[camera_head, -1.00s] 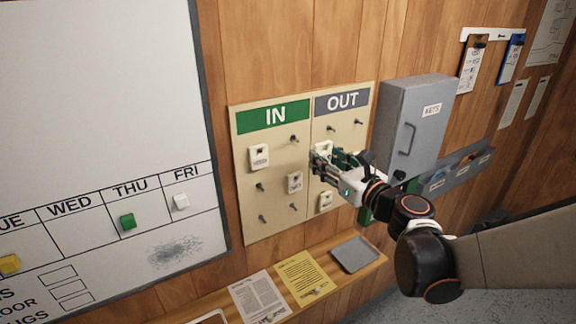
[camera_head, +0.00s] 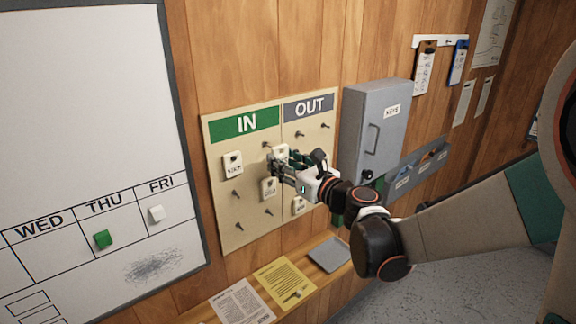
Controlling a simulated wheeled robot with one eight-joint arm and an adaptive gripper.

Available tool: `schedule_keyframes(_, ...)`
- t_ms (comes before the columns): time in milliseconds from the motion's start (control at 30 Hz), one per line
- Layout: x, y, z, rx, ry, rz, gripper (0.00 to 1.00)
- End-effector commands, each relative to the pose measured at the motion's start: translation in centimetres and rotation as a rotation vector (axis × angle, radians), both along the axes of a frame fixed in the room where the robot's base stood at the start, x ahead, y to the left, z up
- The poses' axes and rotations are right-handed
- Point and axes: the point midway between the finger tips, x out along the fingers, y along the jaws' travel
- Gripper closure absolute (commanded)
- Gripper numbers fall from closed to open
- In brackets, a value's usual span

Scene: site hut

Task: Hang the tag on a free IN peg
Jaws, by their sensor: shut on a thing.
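The pegboard (camera_head: 221,220) has a green IN half on the left and a grey OUT half on the right. My gripper (camera_head: 276,163) is shut on a white tag (camera_head: 282,151) in front of the board, near the line between the halves. The fingers partly hide the tag. The upper right IN peg (camera_head: 267,144) is bare, just left of the held tag. Other bare IN pegs show at middle left (camera_head: 236,194), lower left (camera_head: 239,226) and lower right (camera_head: 268,212). Whether the tag touches a peg cannot be told.
White tags hang at the upper left (camera_head: 233,165) and middle right (camera_head: 268,188) of IN, and low on OUT (camera_head: 299,205). A grey key cabinet (camera_head: 373,125) juts out right of the board. Below is a shelf with papers (camera_head: 284,281) and a grey tray (camera_head: 329,254).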

Motion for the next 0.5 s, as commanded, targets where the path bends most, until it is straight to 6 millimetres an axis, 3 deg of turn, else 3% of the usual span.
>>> schedule_keyframes(500, 2.3, 1.6, -0.3, 0.000, 0.000, 0.001, 0.78)
